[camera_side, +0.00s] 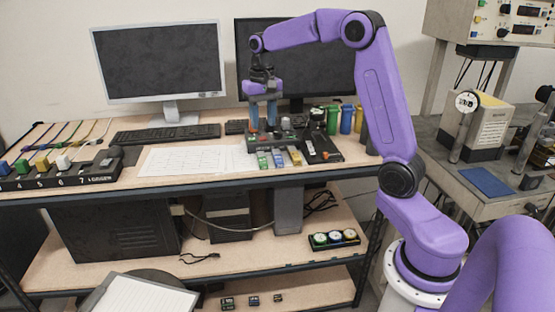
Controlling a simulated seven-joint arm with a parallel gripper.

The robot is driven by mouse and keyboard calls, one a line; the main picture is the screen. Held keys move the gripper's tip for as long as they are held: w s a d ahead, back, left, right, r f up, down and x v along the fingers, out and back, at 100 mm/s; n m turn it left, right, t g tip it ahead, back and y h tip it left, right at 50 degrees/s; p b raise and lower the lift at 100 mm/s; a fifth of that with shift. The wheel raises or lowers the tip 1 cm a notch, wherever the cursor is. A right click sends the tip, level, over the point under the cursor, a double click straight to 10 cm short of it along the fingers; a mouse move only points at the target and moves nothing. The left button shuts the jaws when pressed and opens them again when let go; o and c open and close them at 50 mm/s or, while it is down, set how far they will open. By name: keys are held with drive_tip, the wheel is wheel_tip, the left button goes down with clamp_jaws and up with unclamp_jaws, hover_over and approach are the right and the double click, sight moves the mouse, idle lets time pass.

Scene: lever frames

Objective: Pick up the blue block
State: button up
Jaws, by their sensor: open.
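My gripper (263,123) points down over the grey device with coloured parts (285,141) on the table. Its two blue-grey fingers are apart, with no held object visible between them. Whether the fingertips touch the device is too small to tell. A small blue block-like piece (279,159) sits at the device's front edge, between a green piece and a yellow one, below and slightly right of my gripper. Another blue block (4,168) is at the far left, on a black numbered strip. I cannot tell which one is the task's block.
Green, blue and yellow cylinders (346,119) stand right of the device. White papers (195,159) and a keyboard (165,133) lie to its left. Two monitors (160,62) stand behind. A side bench with instruments (487,187) is at right.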

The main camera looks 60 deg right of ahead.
drive_tip(key=w+d+m, duration=0.2)
drive_tip(key=d+m, duration=0.2)
drive_tip(key=d, duration=0.6)
hover_over(278, 159)
drive_tip(key=f, duration=1.2)
drive_tip(key=shift+s, duration=0.25)
drive_tip(key=shift+w+f, duration=0.2)
drive_tip(key=shift+f, duration=2.6)
clamp_jaws()
